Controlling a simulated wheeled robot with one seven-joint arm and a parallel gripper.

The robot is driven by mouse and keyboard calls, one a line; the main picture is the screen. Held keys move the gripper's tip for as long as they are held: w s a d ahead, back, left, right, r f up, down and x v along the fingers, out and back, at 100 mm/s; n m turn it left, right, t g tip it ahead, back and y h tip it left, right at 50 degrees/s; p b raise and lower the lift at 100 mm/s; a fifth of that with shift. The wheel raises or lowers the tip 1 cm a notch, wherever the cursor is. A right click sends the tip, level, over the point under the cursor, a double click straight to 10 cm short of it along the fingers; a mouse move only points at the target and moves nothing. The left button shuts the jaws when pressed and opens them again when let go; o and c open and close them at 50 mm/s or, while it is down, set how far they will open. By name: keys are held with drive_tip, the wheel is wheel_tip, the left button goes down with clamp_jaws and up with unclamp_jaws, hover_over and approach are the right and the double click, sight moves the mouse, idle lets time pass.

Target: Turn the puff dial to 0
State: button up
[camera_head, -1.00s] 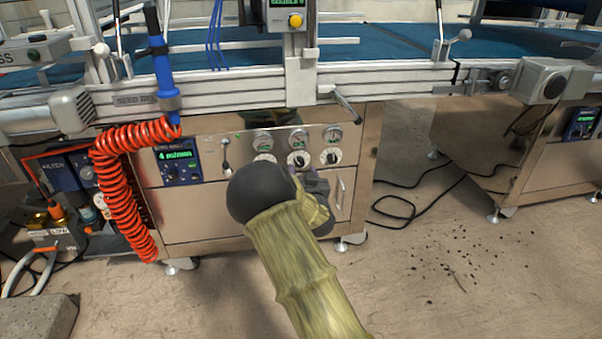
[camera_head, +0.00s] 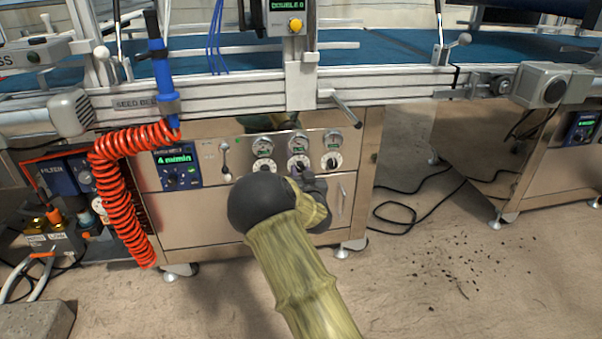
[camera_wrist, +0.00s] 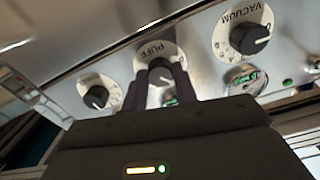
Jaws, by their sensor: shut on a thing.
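The puff dial (camera_wrist: 157,49) is a white round face with a dark knob, marked PUFF in the wrist view. It is the middle of three dials on the steel panel and shows in the head view (camera_head: 297,162). My gripper (camera_wrist: 161,76) has its two dark fingers on either side of the knob and is shut on it. In the head view my gripper (camera_head: 302,174) is at the middle dial, and my wrist hides part of the panel. The fingers cover part of the dial's scale, and I cannot read its setting.
The vacuum dial (camera_wrist: 242,32) and a third dial (camera_wrist: 97,94) flank the puff dial closely. Round gauges (camera_head: 263,144) sit above the dials. A small lever (camera_head: 225,158) and a blue display (camera_head: 178,165) are to the left. A coiled red hose (camera_head: 115,190) hangs further left.

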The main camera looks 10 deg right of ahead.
drive_tip(key=shift+n+p, duration=0.3)
drive_tip(key=shift+n, duration=0.1)
drive_tip(key=n+p, duration=0.3)
drive_tip(key=n, duration=0.2)
drive_tip(key=shift+r, duration=0.1)
drive_tip(key=shift+n+p, duration=1.05)
drive_tip(key=shift+n, duration=0.95)
drive_tip(key=o, duration=1)
drive_tip(key=shift+c, duration=0.2)
drive_tip(key=s+p, duration=0.6)
drive_tip(key=s, duration=1.1)
drive_tip(key=shift+s, duration=0.25)
drive_tip(key=shift+d, duration=0.1)
